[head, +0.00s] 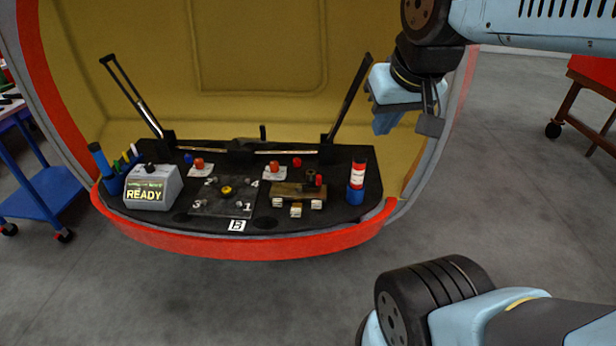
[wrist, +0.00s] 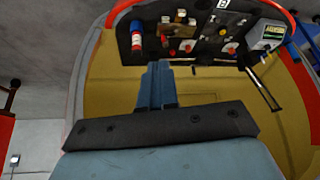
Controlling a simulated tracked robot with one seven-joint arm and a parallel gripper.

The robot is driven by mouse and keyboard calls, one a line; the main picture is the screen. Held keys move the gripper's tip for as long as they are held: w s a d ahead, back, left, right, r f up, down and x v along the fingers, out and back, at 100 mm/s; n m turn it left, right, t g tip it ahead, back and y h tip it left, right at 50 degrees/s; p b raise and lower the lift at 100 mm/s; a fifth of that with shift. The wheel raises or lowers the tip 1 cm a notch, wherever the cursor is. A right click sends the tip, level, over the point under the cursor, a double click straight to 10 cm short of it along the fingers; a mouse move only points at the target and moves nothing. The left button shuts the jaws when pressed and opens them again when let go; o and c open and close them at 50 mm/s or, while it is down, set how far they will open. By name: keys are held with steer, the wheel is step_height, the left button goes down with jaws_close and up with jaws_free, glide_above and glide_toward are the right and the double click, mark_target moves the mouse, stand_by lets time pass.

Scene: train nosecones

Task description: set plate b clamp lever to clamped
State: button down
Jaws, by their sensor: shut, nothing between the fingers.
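Plate B (head: 212,207) is a dark square plate with numbered corners and a yellow centre knob, flat on the black console behind a white "B" label (head: 236,225). Behind it, a short black upright lever (head: 262,132) stands on a dark crossbar; I cannot tell for certain whether this is the clamp lever, or its setting. My gripper (head: 385,122) is up at the right of the nosecone opening, apart from the console and empty. In the wrist view its blue fingers (wrist: 157,85) are together, with the console beyond them, upside down.
A grey box reading "READY" (head: 152,187) stands left of the plate. A brown block (head: 300,190) and a red-white cylinder in a blue holder (head: 357,180) stand right. Two long black struts (head: 130,95) (head: 350,98) rise behind. The red rim (head: 265,245) borders the console front.

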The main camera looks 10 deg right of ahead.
steer(key=shift+a, duration=0.15)
steer(key=w+d+f+n+g+h, duration=0.3)
steer(key=w+f+n+h, duration=0.35)
steer(key=w+f, duration=0.25)
steer(key=w+d+f+n+g+h, duration=0.25)
steer(key=w+f+n+h, duration=0.35)
steer(key=w+f+h, duration=0.3)
steer(key=w+a+f+n+t, duration=0.5)
steer(key=w+f+n+t, duration=0.25)
steer(key=f, duration=0.35)
steer(key=n+t+y, duration=0.6)
steer(key=n+t, duration=0.1)
steer(key=n, duration=0.2)
glide_toward(317, 181)
steer(key=x, duration=0.7)
steer(key=shift+f, duration=0.15)
